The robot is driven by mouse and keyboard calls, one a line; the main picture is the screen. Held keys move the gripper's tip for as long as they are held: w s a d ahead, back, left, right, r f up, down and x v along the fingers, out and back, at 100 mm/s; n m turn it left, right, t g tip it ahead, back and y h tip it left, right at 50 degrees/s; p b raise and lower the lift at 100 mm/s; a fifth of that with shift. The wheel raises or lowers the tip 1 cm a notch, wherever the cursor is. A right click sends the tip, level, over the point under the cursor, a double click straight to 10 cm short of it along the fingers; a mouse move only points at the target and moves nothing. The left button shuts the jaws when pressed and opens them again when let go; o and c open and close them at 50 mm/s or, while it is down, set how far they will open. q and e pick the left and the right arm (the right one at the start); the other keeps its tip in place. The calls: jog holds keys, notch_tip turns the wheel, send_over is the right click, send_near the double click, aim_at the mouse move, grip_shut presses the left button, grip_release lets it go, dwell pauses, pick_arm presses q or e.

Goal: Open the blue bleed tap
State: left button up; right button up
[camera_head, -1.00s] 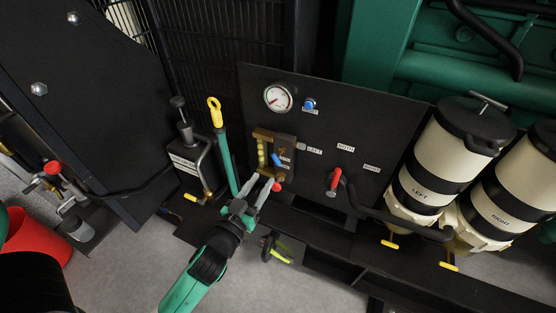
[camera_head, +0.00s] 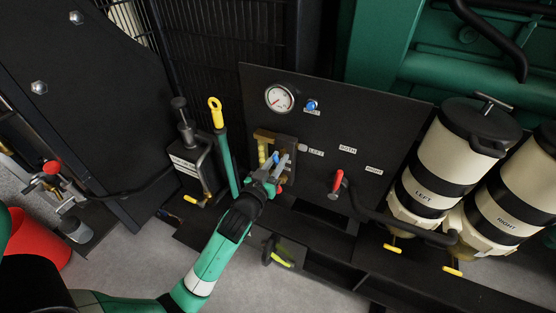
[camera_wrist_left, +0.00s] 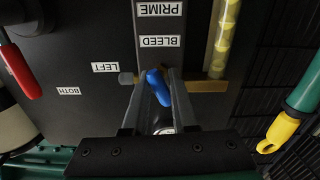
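The blue bleed tap handle (camera_wrist_left: 158,88) shows in the left wrist view just below the BLEED label (camera_wrist_left: 160,41). It lies tilted between the two fingers of my left gripper (camera_wrist_left: 157,95). The fingers stand apart on either side of it, with a small gap visible; contact is unclear. In the head view the blue handle (camera_head: 275,158) is partly hidden by the left gripper (camera_head: 275,164), which reaches up to the brass tap block (camera_head: 264,137). My right gripper is not in view.
A red-handled lever (camera_head: 337,181) is right of the tap on the black panel (camera_head: 370,112). A gauge (camera_head: 279,98) and blue knob (camera_head: 312,104) are above. A yellow-ended green lever (camera_head: 217,118) stands close left. Two cream filter canisters (camera_head: 440,158) are farther right.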

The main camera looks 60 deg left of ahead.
pick_arm(q)
grip_shut()
jog(key=shift+r+p, duration=0.15)
jog(key=shift+p, duration=0.25)
jog(key=shift+m, duration=0.4)
jog(key=o, duration=0.5)
grip_release()
jog(key=shift+d, duration=0.1)
